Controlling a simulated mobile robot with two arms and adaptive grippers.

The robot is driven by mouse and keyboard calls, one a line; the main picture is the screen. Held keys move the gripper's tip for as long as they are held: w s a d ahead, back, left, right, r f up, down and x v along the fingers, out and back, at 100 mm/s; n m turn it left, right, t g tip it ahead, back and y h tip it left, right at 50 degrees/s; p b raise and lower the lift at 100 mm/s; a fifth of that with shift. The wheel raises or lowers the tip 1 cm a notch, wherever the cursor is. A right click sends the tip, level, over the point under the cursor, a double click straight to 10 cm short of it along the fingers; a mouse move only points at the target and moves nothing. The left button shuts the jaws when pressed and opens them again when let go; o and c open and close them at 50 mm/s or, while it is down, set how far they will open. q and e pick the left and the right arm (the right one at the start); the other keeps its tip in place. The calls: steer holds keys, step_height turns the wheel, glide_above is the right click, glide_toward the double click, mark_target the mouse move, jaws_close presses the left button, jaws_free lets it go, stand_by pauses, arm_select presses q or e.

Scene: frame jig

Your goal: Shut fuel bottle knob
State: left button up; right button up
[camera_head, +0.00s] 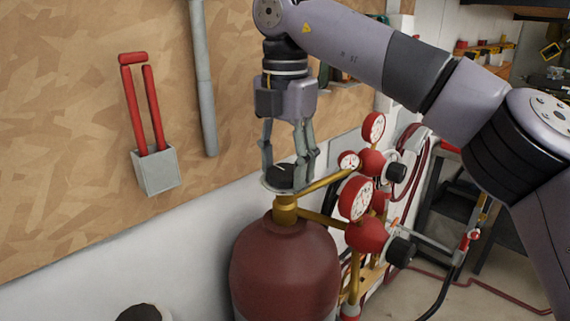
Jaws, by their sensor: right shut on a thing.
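The fuel bottle (285,262) is a dark red cylinder standing upright at the lower middle, with a brass valve neck (285,212) on top. The dark round knob (280,178) sits on top of the valve. My right gripper (288,178) points straight down from above, with its fingers on either side of the knob and shut on it. The fingers partly hide the knob. My left gripper is not in view.
Red gauges (356,198) and brass pipes stand close to the right of the valve. Red hoses and a dark cart are further right.

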mark_target(285, 170)
steer(key=shift+r, duration=0.15)
steer(key=o, duration=1.1)
steer(key=shift+o, duration=0.2)
steer(key=shift+r, duration=3.65)
